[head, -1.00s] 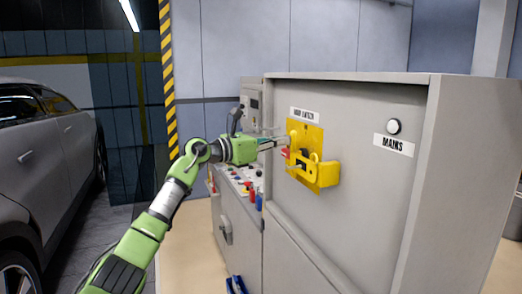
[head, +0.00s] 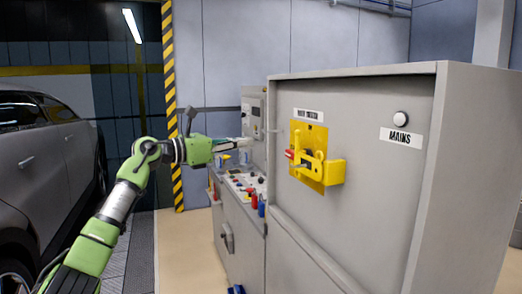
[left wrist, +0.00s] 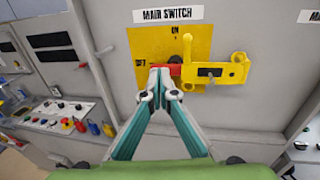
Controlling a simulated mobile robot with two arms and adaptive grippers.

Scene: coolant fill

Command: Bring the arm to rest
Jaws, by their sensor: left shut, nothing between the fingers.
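My left gripper (head: 246,143) is shut and empty. In the head view it hangs left of the main switch plate, with a gap between them. In the left wrist view the closed fingertips (left wrist: 160,76) appear just below the red handle tip (left wrist: 174,70). The main switch is a yellow plate (head: 309,136) on the grey cabinet front, with a yellow bracket on its right. Its red handle (head: 289,154) points left, toward the OFF mark in the left wrist view. My right gripper is not in view.
The large grey cabinet (head: 370,95) fills the right, with a round knob (head: 402,118) above the MAINS label. A control desk (head: 240,182) with several coloured buttons stands behind my gripper. A grey car (head: 50,150) stands at left. Floor between car and desk is clear.

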